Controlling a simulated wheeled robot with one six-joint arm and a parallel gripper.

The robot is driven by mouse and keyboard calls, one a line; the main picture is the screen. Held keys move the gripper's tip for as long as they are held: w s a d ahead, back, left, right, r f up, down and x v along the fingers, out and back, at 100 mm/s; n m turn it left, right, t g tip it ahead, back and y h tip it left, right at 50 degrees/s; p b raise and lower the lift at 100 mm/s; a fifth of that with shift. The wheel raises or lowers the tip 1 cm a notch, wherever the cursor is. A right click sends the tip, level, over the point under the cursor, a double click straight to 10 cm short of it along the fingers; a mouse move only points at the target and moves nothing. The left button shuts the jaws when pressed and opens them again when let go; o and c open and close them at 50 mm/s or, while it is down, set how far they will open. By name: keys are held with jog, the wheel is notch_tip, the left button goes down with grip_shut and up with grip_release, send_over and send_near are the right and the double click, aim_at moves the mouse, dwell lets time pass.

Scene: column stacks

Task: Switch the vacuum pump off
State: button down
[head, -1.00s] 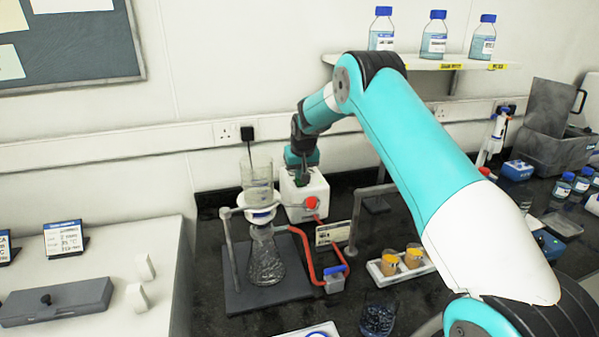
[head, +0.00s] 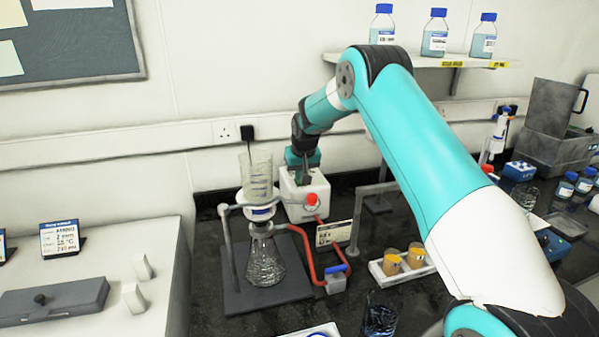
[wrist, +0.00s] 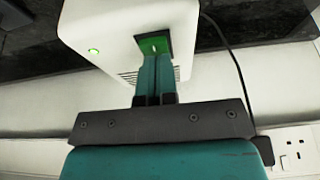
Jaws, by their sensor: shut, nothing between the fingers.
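The vacuum pump (head: 313,205) is a white box against the back wall, with a red knob (head: 312,199) on its front. In the wrist view the pump (wrist: 110,28) shows a lit green round lamp (wrist: 93,51) and a green switch (wrist: 152,45) in a dark frame. My gripper (head: 304,180) is over the pump's top. In the wrist view my gripper's fingers (wrist: 154,60) are together, with nothing between them, and their tips are at the switch, covering part of it. I cannot tell whether they touch it.
A filter flask (head: 265,262) with a funnel (head: 258,180) stands on a dark base left of the pump, joined to red tubing (head: 309,250). A small sign (head: 333,234) and a tray with orange-filled jars (head: 392,262) stand in front. Bottles (head: 434,35) line the shelf above.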

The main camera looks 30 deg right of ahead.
jog(key=shift+s+a+f, duration=0.1)
jog(key=shift+s+f, duration=0.15)
jog(key=shift+f, duration=0.2)
notch_tip(320, 180, up, 5)
jog(key=p, duration=0.3)
jog(key=shift+s+r, duration=0.1)
jog(key=shift+r, duration=0.1)
jog(key=d+b+v, duration=0.1)
jog(key=b+v, duration=0.3)
jog(key=v, duration=0.5)
jog(key=shift+a+r, duration=0.2)
jog(key=shift+a, duration=0.3)
jog(key=shift+s, duration=0.15)
jog(key=p+x, duration=0.7)
jog(key=x, duration=0.6)
jog(key=shift+w+f, duration=0.2)
jog(key=shift+f, duration=0.1)
jog(key=shift+f, duration=0.1)
